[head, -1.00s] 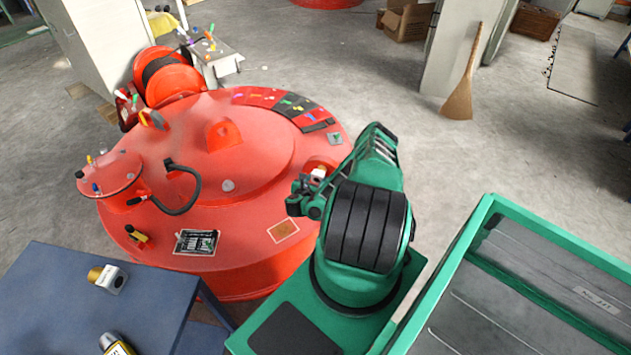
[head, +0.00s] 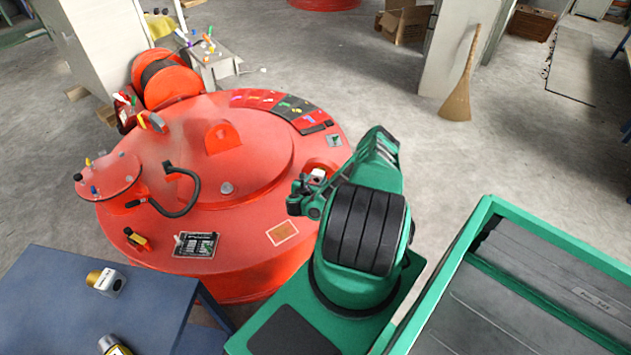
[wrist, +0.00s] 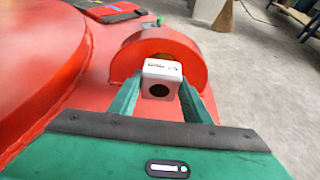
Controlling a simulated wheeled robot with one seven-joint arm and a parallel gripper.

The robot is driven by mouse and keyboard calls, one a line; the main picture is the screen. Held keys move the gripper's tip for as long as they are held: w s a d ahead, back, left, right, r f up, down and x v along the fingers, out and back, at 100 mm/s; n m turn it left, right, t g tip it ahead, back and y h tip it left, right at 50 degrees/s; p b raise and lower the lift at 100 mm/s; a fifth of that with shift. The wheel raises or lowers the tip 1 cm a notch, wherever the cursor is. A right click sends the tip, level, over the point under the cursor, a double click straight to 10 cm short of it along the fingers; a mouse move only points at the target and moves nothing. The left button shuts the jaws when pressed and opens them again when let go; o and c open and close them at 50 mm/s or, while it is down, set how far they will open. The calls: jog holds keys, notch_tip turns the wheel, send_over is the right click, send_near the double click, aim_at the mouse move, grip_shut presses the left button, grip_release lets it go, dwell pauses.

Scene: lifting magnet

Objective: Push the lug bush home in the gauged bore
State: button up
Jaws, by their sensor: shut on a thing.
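My gripper (wrist: 160,88) is shut on the lug bush (wrist: 161,72), gripping its pale square block, which has a dark round hole facing me. Beyond the block, a little yellow shows at the opening in the rounded red lug (wrist: 200,62), which stands on the red magnet. The block covers most of the bore, so I cannot tell how deep the bush sits. In the head view, the pale block (head: 318,173) shows at the lug (head: 328,165), with my gripper (head: 312,183) beside it.
A similar brass-and-grey piece (head: 106,281) and a yellow-and-black bottle (head: 113,345) are on the blue table (head: 55,300). The magnet (head: 240,255) carries a looped black cable (head: 187,205) and another lug (head: 222,135). A green-rimmed bin (head: 450,262) stands at right.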

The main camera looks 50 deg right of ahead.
jog(key=shift+w+d, duration=0.3)
jog(key=shift+d, duration=0.55)
dwell(0.5)
jog(key=o, duration=1.7)
jog(key=shift+r, duration=3.05)
